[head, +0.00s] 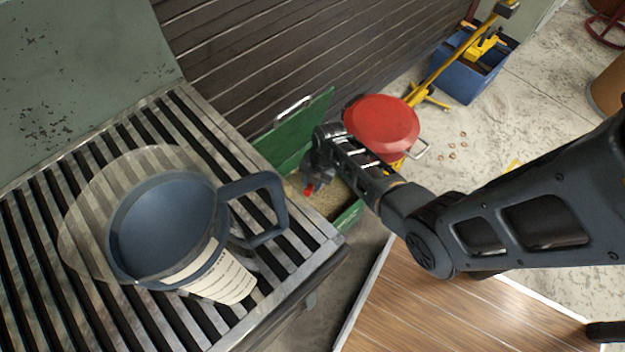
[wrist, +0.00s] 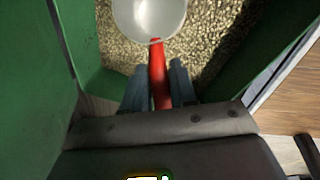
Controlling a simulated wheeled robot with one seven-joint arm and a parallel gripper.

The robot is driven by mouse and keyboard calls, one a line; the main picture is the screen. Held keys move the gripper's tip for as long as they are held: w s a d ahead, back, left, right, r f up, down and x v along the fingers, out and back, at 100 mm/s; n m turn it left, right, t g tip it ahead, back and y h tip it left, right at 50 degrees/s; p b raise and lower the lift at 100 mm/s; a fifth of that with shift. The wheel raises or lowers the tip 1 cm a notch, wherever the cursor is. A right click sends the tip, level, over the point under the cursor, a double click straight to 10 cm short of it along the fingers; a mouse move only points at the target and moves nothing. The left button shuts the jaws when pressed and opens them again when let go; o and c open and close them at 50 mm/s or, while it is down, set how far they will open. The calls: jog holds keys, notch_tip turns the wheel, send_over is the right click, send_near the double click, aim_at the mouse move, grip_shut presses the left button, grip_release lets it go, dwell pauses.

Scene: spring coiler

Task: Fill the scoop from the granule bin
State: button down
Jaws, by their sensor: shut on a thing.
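A green granule bin (head: 348,216) stands on the floor with its lid (head: 306,124) open. It holds tan granules (head: 322,200), which also show in the wrist view (wrist: 220,30). My gripper (wrist: 160,80) is shut on the red handle of the scoop (wrist: 158,62) and is inside or just above the bin opening. The scoop's pale round bowl (wrist: 150,14) points away from my gripper, over the granules. Its inside looks empty in the visible part; the far rim is cut off by the frame. I cannot tell whether the bowl touches the granules.
A slatted metal table (head: 290,225) at left bears a large blue-grey jug (head: 165,225) with a handle. Behind the bin are a red-lidded bucket (head: 382,122) and a blue crate (head: 462,80). Bin walls (wrist: 40,80) flank my gripper closely. A wooden platform (head: 430,315) lies at the front.

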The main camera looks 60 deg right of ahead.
jog(key=b+x, duration=0.4)
jog(key=x, duration=0.1)
jog(key=s+d+b+x, duration=0.1)
jog(key=b+x, duration=0.1)
jog(key=shift+f, duration=0.6)
jog(key=shift+s+f, duration=0.15)
dwell(0.6)
jog(key=p+v, duration=0.4)
jog(key=w+a+p+v, duration=0.1)
jog(key=p+v, duration=0.3)
jog(key=w+p+v, duration=0.1)
jog(key=p+v, duration=0.3)
jog(key=v, duration=0.1)
jog(key=shift+w+a+r+p, duration=0.1)
jog(key=shift+a+r+p, duration=0.2)
jog(key=shift+a, duration=0.1)
dwell(0.5)
